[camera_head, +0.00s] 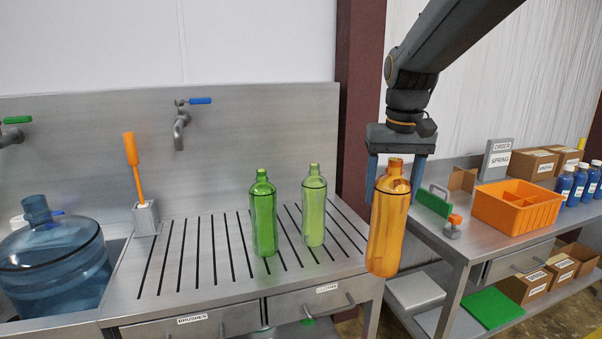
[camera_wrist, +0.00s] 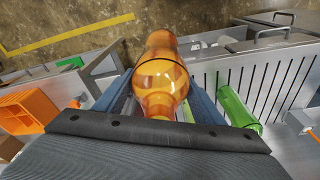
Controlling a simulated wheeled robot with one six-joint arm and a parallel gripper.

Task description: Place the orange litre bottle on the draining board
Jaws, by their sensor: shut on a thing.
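The orange litre bottle (camera_head: 388,222) hangs upright in my gripper (camera_head: 397,163), right of the draining board's right edge in the head view. The fingers are shut around its upper part. In the wrist view the bottle (camera_wrist: 158,78) lies between the two blue-grey fingers (camera_wrist: 160,100). The draining board (camera_head: 200,262) is a slotted steel top. A darker green bottle (camera_head: 263,215) and a lighter green bottle (camera_head: 314,208) stand upright on its right half. The held bottle hides part of the gap between board and bench.
A blue water jug (camera_head: 55,262) sits in the sink at left. An orange-handled brush (camera_head: 134,170) stands in a holder at the board's back left. The board's middle is clear. A bench with an orange tray (camera_head: 517,207) is at right.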

